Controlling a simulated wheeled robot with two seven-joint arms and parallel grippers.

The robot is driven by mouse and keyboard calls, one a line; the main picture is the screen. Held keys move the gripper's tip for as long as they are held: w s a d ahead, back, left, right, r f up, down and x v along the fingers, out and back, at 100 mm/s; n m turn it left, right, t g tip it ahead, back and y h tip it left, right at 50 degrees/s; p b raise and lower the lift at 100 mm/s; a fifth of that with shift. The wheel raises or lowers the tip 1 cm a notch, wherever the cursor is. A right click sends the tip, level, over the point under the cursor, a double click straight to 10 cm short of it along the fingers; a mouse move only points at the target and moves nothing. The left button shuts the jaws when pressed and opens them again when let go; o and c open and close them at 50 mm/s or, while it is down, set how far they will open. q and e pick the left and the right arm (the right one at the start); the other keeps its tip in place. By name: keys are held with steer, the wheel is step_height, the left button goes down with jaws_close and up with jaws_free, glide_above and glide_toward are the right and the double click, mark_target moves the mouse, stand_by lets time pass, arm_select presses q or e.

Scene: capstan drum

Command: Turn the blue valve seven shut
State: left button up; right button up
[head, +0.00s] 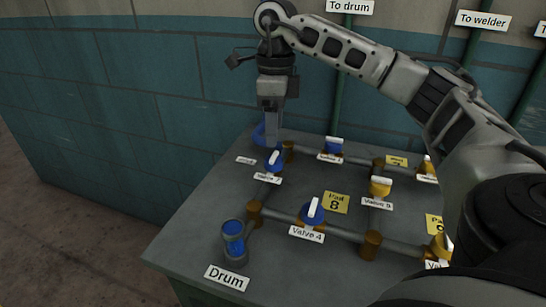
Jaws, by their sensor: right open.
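A blue valve (274,162) with a white handle sits at the left of the pipework, with a label (267,178) in front of it whose number is too small to read surely; it may be valve seven. Its handle stands tilted. My right gripper (271,140) points down just behind this valve, in front of a blue round part (258,134) that it partly hides. It holds nothing that I can see. Whether its fingers touch the valve or the blue part I cannot tell. My left gripper is out of view.
The grey table (190,245) carries brown pipe joints, blue valve 1 (333,145), blue valve 4 (313,212) and yellow valves (380,187) at right. A blue drum (233,238) stands front left. My right arm spans the upper right, before a tiled wall (110,95).

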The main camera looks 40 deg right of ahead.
mark_target(274, 155)
steer(key=f, duration=0.7)
steer(key=shift+s+a, duration=0.15)
steer(key=shift+a, duration=0.1)
steer(key=shift+r, duration=0.1)
steer(key=c, duration=0.9)
